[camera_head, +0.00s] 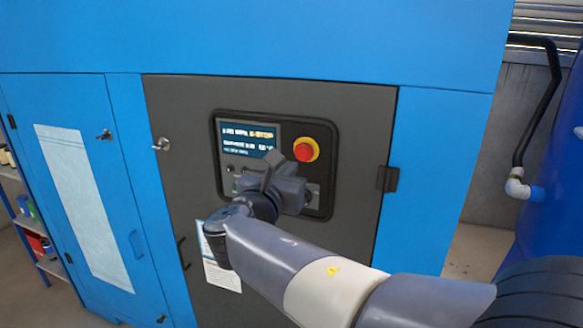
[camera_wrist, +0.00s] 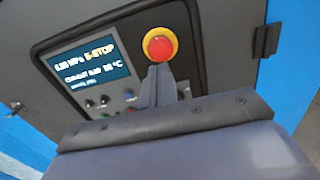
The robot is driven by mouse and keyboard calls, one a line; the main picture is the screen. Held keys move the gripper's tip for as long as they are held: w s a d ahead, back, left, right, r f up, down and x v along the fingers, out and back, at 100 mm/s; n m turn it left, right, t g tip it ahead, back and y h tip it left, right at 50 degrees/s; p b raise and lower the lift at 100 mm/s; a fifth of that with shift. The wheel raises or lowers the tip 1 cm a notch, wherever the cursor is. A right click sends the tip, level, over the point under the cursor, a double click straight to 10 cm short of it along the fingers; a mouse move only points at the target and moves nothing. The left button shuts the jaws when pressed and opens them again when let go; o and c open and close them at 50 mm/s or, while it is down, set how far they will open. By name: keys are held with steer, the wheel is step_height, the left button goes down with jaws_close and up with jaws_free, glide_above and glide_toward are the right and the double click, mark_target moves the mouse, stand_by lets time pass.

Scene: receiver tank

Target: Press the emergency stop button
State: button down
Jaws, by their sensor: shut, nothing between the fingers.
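The emergency stop button (camera_head: 305,150) is a red mushroom head on a yellow ring, on the dark control panel (camera_head: 327,190) of a blue cabinet. In the wrist view the button (camera_wrist: 159,45) is at upper middle. My gripper (camera_head: 275,163) is in front of the panel, just left of and below the button. In the wrist view my gripper (camera_wrist: 158,75) is shut and empty, with its fingertips at the button's lower edge. I cannot tell whether they touch it. The screen (camera_wrist: 90,68) left of the button shows "E-STOP".
Small knobs and buttons (camera_wrist: 104,100) sit below the screen, partly hidden by my gripper. The dark door has a latch (camera_head: 388,179) on its right and a paper sheet (camera_head: 222,270) low down. A blue tank (camera_head: 550,190) stands at right, and shelves (camera_head: 40,235) at left.

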steer(key=v, duration=0.7)
steer(key=shift+s+a+b, duration=0.15)
steer(key=shift+s+b, duration=0.2)
steer(key=shift+b, duration=0.05)
steer(key=shift+w, duration=0.1)
